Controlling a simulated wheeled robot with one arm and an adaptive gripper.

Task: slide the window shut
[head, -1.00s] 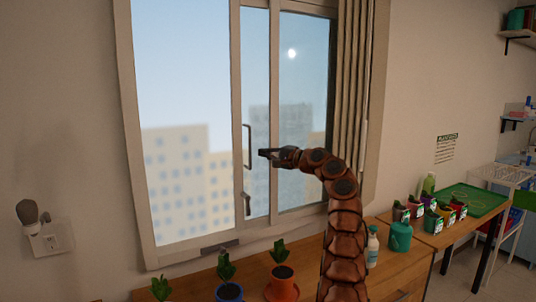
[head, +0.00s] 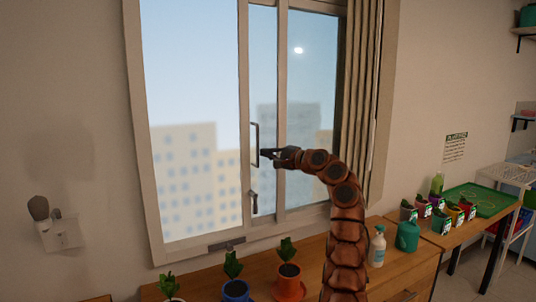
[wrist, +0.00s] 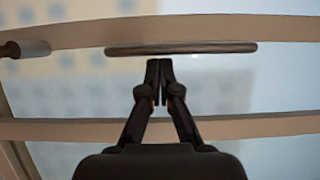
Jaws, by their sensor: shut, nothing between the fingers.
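The window's sliding sash (head: 243,120) has a pale frame and stands near the middle of the window, overlapping the right pane. The wide left part of the window looks open. A long vertical bar handle (head: 256,130) is on the sash's left stile, with a small latch (head: 253,203) below it. My gripper (head: 263,153) is shut and empty, just right of the handle. In the wrist view the shut fingertips (wrist: 159,63) point at the bar handle (wrist: 200,48), very close to it. I cannot tell if they touch.
Potted plants (head: 289,271) stand on the wooden counter (head: 318,250) below the window. A white bottle (head: 377,246) and a teal can (head: 408,236) stand to the right. A gathered curtain (head: 362,110) hangs at the window's right side.

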